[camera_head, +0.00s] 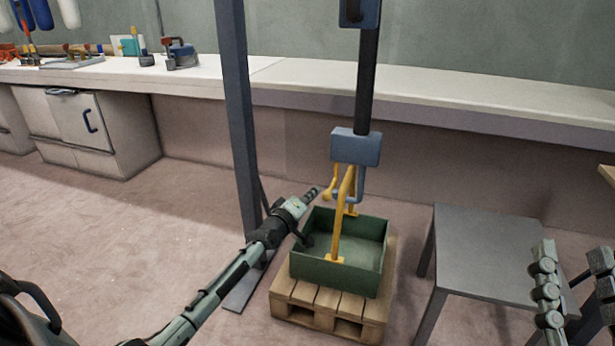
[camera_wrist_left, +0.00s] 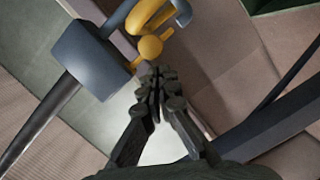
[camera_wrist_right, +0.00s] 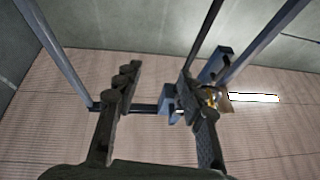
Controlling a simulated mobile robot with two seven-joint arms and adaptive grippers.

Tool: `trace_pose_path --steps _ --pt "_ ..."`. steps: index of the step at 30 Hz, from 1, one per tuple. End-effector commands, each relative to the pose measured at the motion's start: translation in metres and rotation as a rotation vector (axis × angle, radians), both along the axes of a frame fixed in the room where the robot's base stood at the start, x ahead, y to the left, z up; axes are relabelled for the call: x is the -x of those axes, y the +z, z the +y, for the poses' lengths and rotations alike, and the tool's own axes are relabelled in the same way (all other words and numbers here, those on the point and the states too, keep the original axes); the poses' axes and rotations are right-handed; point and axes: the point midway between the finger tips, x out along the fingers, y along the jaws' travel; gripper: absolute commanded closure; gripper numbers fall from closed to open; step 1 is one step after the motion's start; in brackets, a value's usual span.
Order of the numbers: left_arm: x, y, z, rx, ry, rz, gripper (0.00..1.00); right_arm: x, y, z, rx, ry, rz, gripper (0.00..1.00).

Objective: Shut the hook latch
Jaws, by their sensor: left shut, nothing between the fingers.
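The blue-grey hook block (camera_head: 356,148) hangs on a dark bar above a green crate (camera_head: 333,277). Its hook (camera_head: 361,185) reaches down at the crate's yellow lifting bar (camera_head: 343,220). A small yellow latch lever (camera_head: 329,191) with a round end hangs at the block's left; its ball end shows in the left wrist view (camera_wrist_left: 150,47). My left gripper (camera_head: 314,193) is shut and empty, its tips close beside the ball end; contact cannot be told. My right gripper (camera_head: 572,252) is open and empty at the lower right, far from the hook; its fingers show in the right wrist view (camera_wrist_right: 158,82).
The crate stands on a wooden pallet (camera_head: 328,303). A blue-grey post (camera_head: 238,120) rises left of it. A grey table (camera_head: 490,250) stands to the right. A long white bench (camera_head: 440,92) runs along the back wall. The floor at left is clear.

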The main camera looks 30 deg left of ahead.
Motion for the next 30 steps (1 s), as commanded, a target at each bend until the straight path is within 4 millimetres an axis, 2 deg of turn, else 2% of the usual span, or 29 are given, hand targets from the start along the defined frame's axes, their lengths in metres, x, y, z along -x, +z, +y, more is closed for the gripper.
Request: trace_pose_path --steps 6,12,30 --pt "-0.001 -0.006 -0.005 0.095 0.000 -0.023 1.00 0.009 0.018 -0.009 -0.049 -0.015 -0.154 0.60" --pt "-0.002 -0.005 -0.007 0.142 0.000 -0.034 1.00 0.016 0.029 -0.013 -0.074 -0.020 -0.227 0.60" --pt "0.000 -0.005 -0.008 0.155 -0.001 -0.036 1.00 0.017 0.031 -0.014 -0.080 -0.022 -0.246 0.60"
